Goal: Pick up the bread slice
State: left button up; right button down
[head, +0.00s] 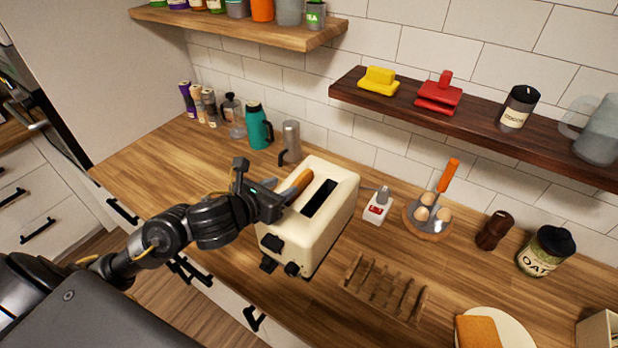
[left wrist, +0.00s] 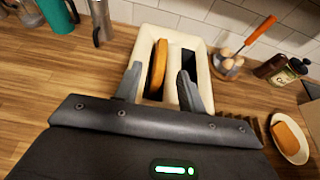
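A cream toaster (head: 325,225) stands on the wooden counter. A brown bread slice (head: 299,184) sticks up from its left slot; the right slot is empty. The slice also shows in the left wrist view (left wrist: 158,67). My left gripper (head: 280,197) is at the toaster's top left side. In the left wrist view its two fingers (left wrist: 158,86) are apart, with the slice between them and a gap beside it. A second toasted slice (head: 478,332) lies on a white plate (head: 515,333) at the lower right. My right gripper is not in view.
A wooden rack (head: 384,290) stands right of the toaster. A white-and-red timer (head: 377,205), an egg holder (head: 428,222), a pepper mill (head: 494,231) and an oat jar (head: 546,251) line the back. A teal bottle (head: 257,126) and metal jug (head: 290,141) stand behind the toaster.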

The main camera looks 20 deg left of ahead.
aim_at(304, 173)
pick_arm(q)
jog(key=shift+w+r, duration=0.1)
jog(key=shift+r, duration=0.05)
jog(key=shift+d, duration=0.1)
jog(key=shift+w+b, duration=0.1)
jog(key=shift+b, duration=0.45)
jog(key=b+x, duration=0.2)
jog(key=x, duration=0.2)
jog(key=shift+w, duration=0.4)
jog(key=shift+w+f, duration=0.2)
jog(key=shift+w, duration=0.1)
jog(key=x, duration=0.5)
jog(key=shift+d+r+b, duration=0.25)
jog(key=shift+d+b, duration=0.05)
jog(key=shift+b, duration=0.05)
jog(key=shift+s+a, duration=0.1)
jog(key=shift+c, duration=0.6)
grip_shut()
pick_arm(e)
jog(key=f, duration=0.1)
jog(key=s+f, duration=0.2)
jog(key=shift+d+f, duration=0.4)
